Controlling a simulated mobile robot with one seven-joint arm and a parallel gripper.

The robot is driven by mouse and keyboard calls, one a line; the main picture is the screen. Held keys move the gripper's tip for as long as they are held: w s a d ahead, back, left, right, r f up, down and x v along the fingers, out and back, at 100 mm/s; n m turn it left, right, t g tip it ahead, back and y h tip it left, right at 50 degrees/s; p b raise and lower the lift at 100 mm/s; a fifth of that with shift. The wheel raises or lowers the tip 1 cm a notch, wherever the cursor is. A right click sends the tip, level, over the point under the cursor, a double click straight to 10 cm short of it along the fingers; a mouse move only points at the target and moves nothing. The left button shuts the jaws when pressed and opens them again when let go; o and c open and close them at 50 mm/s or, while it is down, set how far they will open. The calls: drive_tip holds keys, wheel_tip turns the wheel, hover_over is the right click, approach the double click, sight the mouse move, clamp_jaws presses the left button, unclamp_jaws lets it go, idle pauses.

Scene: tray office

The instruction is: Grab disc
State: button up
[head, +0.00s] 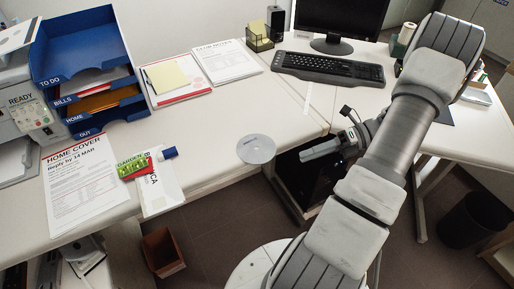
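A silvery disc (256,141) with a small centre hole lies flat at the front edge of the white desk, left of my gripper. Its near side seems to reach to or slightly over the desk edge. My gripper (308,153) is to the right of the disc, apart from it, with its grey fingers pointing left toward it. The fingers line up in this view, so whether they are open or shut does not show. No object shows between them.
A blue letter tray (82,48), papers (84,185) and a green-and-red packet (133,167) are on the left. A keyboard (329,68) and monitor (340,17) stand behind. The desk around the disc is clear. A dark cabinet (293,185) is below the edge.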

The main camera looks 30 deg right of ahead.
drive_tip(key=s+d+f+m+t, duration=0.3)
drive_tip(key=d+f+m+t, duration=0.3)
drive_tip(key=m+t, duration=0.15)
drive_tip(key=b, duration=0.3)
approach(268, 159)
drive_tip(key=x, duration=0.4)
drive_tip(key=shift+m+g, duration=0.25)
drive_tip(key=shift+g, duration=0.1)
drive_tip(key=shift+b+x, duration=0.9)
drive_tip(key=shift+x, duration=2.1)
clamp_jaws()
